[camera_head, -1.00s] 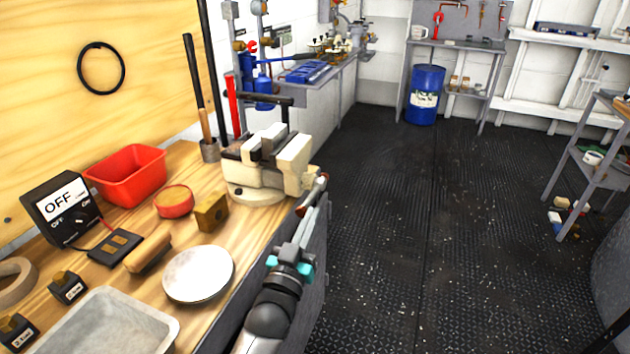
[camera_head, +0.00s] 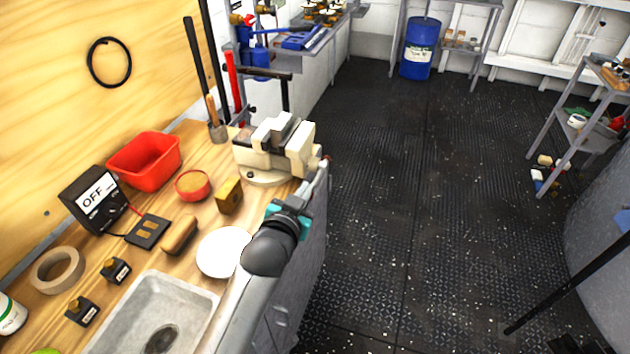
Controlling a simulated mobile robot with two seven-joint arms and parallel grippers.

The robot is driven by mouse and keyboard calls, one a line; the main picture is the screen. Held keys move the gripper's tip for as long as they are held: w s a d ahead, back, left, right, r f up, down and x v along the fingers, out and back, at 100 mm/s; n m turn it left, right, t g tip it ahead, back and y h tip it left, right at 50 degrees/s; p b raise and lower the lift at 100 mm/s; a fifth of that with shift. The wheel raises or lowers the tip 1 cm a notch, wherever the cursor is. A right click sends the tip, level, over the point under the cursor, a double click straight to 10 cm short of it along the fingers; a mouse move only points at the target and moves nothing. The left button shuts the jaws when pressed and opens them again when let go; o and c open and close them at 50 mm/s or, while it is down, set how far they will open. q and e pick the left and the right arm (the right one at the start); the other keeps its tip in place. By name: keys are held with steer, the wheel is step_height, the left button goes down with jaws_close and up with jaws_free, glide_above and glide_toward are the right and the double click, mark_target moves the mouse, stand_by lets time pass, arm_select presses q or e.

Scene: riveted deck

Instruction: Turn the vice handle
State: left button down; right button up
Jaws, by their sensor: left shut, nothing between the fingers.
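The cream vice (camera_head: 266,160) stands on the far right corner of the wooden workbench, its jaws on top. My left arm comes up from the bottom along the bench's right edge. My left gripper (camera_head: 315,181) is shut and empty, its fingertips close to the handle end. I cannot tell whether they touch it. The rest of the handle is hidden behind the gripper and the vice. My right gripper is out of view.
Dark riveted floor (camera_head: 420,200) lies open to the right. A blue barrel (camera_head: 417,50) stands at the back.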

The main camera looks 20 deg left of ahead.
arm_select(q)
steer(key=b, duration=0.2)
glide_above(317, 181)
steer(key=s, duration=0.4)
step_height(317, 181, down, 3)
steer(key=shift+w+d+f+b, duration=0.1)
steer(key=shift+f+b, duration=0.05)
steer(key=shift+f, duration=0.4)
steer(key=shift+w+d+f+b, duration=0.1)
steer(key=shift+f+b, duration=0.05)
steer(key=shift+f, duration=0.4)
steer(key=shift+s+a+f, duration=0.1)
steer(key=shift+a+f, duration=0.05)
steer(key=shift+f, duration=0.45)
steer(key=shift+s+f, duration=0.2)
steer(key=shift+f, duration=0.35)
steer(key=shift+s+f+b, duration=0.1)
steer(key=shift+f+b, duration=0.2)
steer(key=w+f+b, duration=0.4)
steer(key=f+b, duration=0.4)
steer(key=f, duration=0.2)
steer(key=shift+f, duration=0.2)
steer(key=shift+w+r, duration=0.1)
